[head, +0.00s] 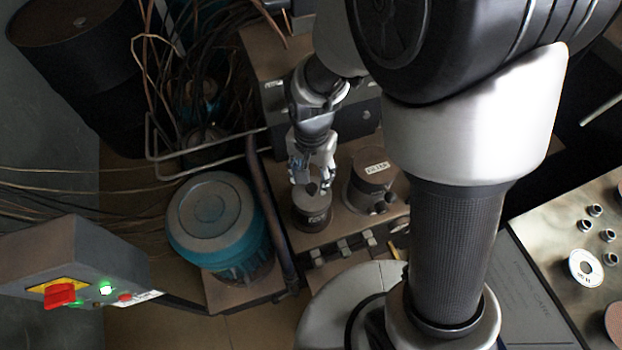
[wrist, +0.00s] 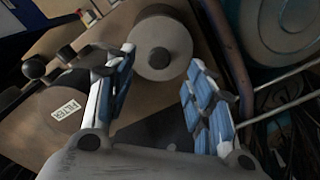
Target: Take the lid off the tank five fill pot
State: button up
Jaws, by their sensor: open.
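A dark round pot (head: 313,216) with a small label, too small to read, stands on a brown block below my gripper. Its round lid (wrist: 150,30) has a small knob (wrist: 159,58) in the middle and looks seated on the pot. My gripper (head: 311,178) is open and empty, pointing down over the lid. In the wrist view the knob shows between the two blue-padded fingertips, with room on both sides. I cannot tell how far the fingertips are above the lid.
A second, wider labelled cylinder (head: 373,169) with dark knobs stands close to the right of the pot. A bent metal rail (head: 268,205) and a teal-sided motor (head: 218,215) are on the left. A control box (head: 75,265) with a red switch is at lower left.

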aim_at(312, 187)
jog(key=shift+f+b, duration=1.3)
jog(key=shift+f, duration=1.8)
jog(key=shift+r, duration=0.1)
jog(key=shift+c, duration=0.3)
grip_shut()
jog(key=shift+r, duration=0.1)
